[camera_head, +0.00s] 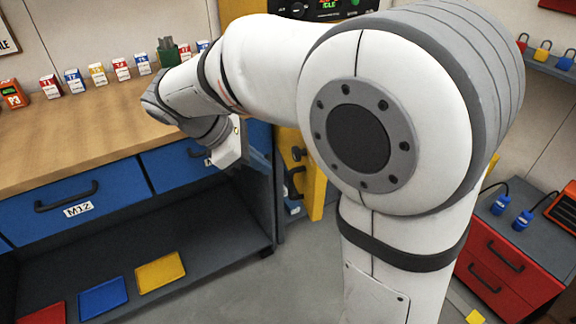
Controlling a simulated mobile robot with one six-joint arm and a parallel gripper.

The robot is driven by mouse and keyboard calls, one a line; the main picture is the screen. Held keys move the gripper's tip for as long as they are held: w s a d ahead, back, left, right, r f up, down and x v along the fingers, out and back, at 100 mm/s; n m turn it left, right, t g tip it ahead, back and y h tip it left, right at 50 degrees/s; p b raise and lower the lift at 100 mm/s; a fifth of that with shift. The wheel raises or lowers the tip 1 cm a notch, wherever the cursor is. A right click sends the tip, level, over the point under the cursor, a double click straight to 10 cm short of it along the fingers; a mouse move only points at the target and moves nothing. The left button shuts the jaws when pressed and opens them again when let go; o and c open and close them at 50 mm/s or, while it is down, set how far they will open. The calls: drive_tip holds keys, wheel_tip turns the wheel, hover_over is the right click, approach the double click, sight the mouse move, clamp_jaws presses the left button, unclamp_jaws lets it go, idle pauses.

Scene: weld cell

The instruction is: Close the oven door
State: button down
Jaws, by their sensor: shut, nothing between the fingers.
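The oven appears to be the yellow cabinet behind my arm, with a dark control panel (325,8) at the top and a lit green display. My arm hides most of its front. A yellow upright panel (316,192) with a dark handle shows just left of my arm; it may be the oven door, but I cannot tell how far open it stands. My gripper (230,152) hangs by the right end of the workbench, left of this yellow panel. It is shut and empty. I cannot tell whether it touches anything.
A wooden-topped workbench (60,145) with blue drawers fills the left, with small labelled boxes along its back. Coloured trays (160,271) lie on its lower shelf. A red drawer cabinet (500,262) stands at right.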

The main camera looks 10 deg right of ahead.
drive_tip(key=w+a+f+n+h, duration=0.1)
drive_tip(key=a+n, duration=0.1)
drive_tip(key=b, duration=0.4)
approach(311, 183)
drive_tip(key=x, duration=0.5)
drive_tip(key=shift+s+f, duration=0.1)
drive_tip(key=shift+f, duration=0.25)
drive_tip(key=shift+d, duration=0.25)
drive_tip(key=shift+d+t, duration=0.1)
drive_tip(key=shift+t, duration=0.2)
